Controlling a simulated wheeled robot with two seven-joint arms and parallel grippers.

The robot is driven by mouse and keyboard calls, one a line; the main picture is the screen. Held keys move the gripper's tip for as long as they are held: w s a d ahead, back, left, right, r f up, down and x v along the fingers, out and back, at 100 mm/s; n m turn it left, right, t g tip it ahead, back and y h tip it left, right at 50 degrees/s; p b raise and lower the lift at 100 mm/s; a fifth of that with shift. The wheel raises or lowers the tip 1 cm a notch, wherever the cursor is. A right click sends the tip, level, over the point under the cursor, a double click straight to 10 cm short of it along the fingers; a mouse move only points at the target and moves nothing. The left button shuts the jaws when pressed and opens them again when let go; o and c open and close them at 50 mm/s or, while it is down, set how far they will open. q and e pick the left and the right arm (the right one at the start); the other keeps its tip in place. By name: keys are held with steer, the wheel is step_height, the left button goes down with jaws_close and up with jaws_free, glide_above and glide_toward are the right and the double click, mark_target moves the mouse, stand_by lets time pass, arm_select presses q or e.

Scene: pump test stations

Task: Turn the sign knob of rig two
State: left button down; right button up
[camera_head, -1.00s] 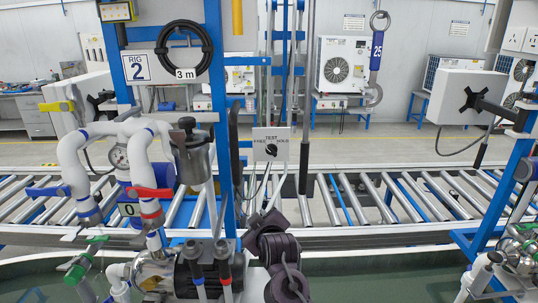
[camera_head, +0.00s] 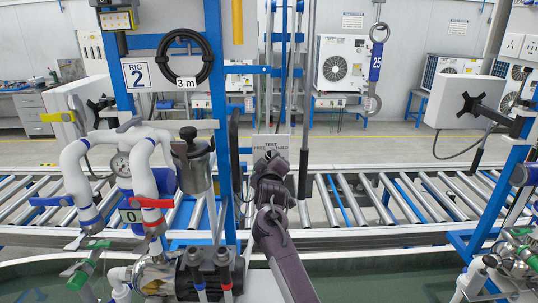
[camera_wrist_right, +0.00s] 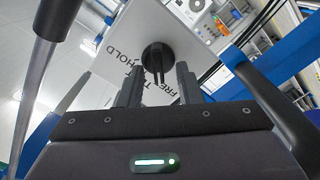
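The rig two sign (camera_head: 282,140) is a pale plate with the words FREE, TEST and HOLD, on the blue post's right side. Its round black knob (camera_wrist_right: 157,55) with a narrow grip bar shows in the right wrist view. In the head view my right gripper (camera_head: 271,160) hides the knob. In the right wrist view the gripper (camera_wrist_right: 160,76) is open, its two dark fingers either side of the bar with gaps between. I cannot tell how far the tips are from the plate. My left gripper is not in view.
The blue rig post (camera_head: 217,120) stands left of my right gripper, with a coiled black cable (camera_head: 184,57) and the RIG 2 plate (camera_head: 137,75). White pipes (camera_head: 78,175) and a pump stand lower left. A roller conveyor (camera_head: 400,195) runs behind.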

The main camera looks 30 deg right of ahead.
steer(key=shift+w+d, duration=0.25)
steer(key=shift+w, duration=0.05)
jaws_close()
steer(key=shift+m, duration=0.3)
steer(key=shift+s+d+f+m+b, duration=0.1)
steer(key=shift+d+m+b, duration=0.05)
steer(key=shift+m+b, duration=2.3)
steer(key=shift+s+d+r+m+b, duration=0.15)
steer(key=shift+m+b, duration=1.35)
steer(key=shift+m, duration=1.85)
steer(key=shift+s+d+f+m+b, duration=0.1)
steer(key=shift+d+f+m+b, duration=0.1)
steer(key=shift+m+b, duration=2.25)
steer(key=shift+m+p, duration=0.45)
steer(key=shift+m, duration=0.2)
